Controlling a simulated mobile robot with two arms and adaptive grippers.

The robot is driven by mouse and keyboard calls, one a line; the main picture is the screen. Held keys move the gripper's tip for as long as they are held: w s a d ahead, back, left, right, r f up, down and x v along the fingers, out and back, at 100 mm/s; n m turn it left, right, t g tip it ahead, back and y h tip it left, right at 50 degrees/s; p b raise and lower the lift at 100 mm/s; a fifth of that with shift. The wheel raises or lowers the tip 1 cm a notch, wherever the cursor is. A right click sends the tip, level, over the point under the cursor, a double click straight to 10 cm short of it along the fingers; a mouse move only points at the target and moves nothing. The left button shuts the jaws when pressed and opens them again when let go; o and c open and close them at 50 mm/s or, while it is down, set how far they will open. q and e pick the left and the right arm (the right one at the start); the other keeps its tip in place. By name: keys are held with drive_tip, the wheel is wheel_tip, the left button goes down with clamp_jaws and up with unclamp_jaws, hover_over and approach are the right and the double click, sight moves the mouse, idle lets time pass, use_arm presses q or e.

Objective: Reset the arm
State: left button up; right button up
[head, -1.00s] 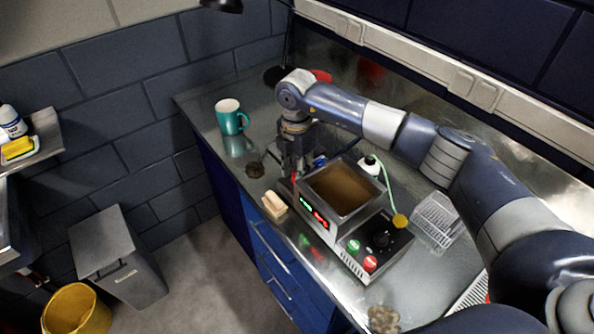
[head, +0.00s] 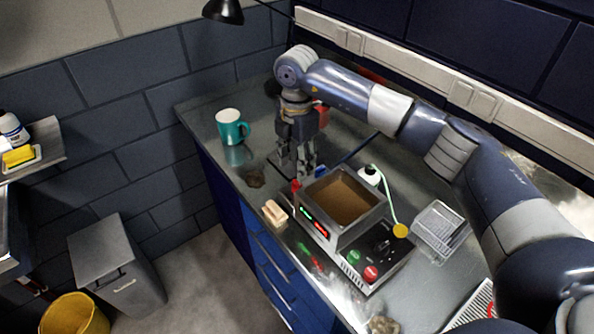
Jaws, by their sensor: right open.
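My right arm reaches in from the right over the metal bench. Its gripper (head: 297,168) points down just behind and left of the box-shaped machine (head: 343,236) with the open, brown-filled basin (head: 345,197). The fingers are apart, and I see nothing held between them. The gripper is close to the basin's far left corner; I cannot tell whether it touches anything. My left gripper does not show.
A teal mug (head: 231,128) stands left of the gripper. A white bottle (head: 369,175) and a clear tray (head: 440,227) are to the right. A black lamp (head: 223,10) hangs above.

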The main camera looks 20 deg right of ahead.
drive_tip(key=shift+w+r, duration=0.1)
drive_tip(key=shift+r, duration=0.3)
